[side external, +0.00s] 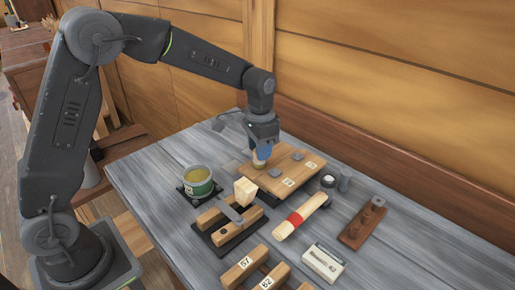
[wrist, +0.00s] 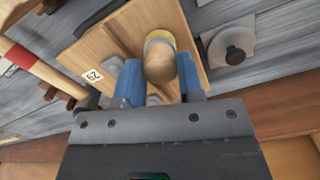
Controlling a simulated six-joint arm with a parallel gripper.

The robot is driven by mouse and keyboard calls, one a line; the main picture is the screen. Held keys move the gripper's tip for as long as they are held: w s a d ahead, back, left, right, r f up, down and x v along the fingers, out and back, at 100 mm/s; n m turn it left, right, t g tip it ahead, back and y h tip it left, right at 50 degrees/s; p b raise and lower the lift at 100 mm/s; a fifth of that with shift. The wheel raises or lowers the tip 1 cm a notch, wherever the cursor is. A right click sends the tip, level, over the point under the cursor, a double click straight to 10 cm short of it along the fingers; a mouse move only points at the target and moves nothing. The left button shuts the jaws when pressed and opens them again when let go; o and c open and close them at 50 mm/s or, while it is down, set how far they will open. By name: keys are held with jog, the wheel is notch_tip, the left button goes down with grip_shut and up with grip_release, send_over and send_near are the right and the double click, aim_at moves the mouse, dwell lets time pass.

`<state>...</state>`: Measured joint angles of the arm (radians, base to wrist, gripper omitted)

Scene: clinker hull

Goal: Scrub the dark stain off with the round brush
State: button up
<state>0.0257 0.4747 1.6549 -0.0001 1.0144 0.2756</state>
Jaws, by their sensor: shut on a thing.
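My gripper (side external: 263,152) is at the far side of the table, over the left part of a light wooden board (side external: 300,163). Its blue fingers are shut on the round brush (side external: 259,163). In the wrist view the brush (wrist: 161,63) shows a rounded wooden knob and a yellowish rim between the two fingertips (wrist: 160,80). The brush is at the board's surface; I cannot tell whether its bristles touch it. The board (wrist: 122,25) also shows in the wrist view, with a number tag. I see no dark stain; the brush and fingers hide part of the board.
A green-labelled tin (side external: 198,184) stands to the left. A wooden holder (side external: 222,236) with a pale block is in front. A red-banded wooden tool (side external: 300,216), a white box (side external: 323,263) and a pegged wooden rack (side external: 363,223) lie to the right. A wooden wall closes the back.

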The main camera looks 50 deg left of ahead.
jog(key=shift+w+f, duration=0.1)
jog(key=shift+w, duration=4.55)
notch_tip(320, 180, up, 8)
jog(key=shift+r, duration=0.2)
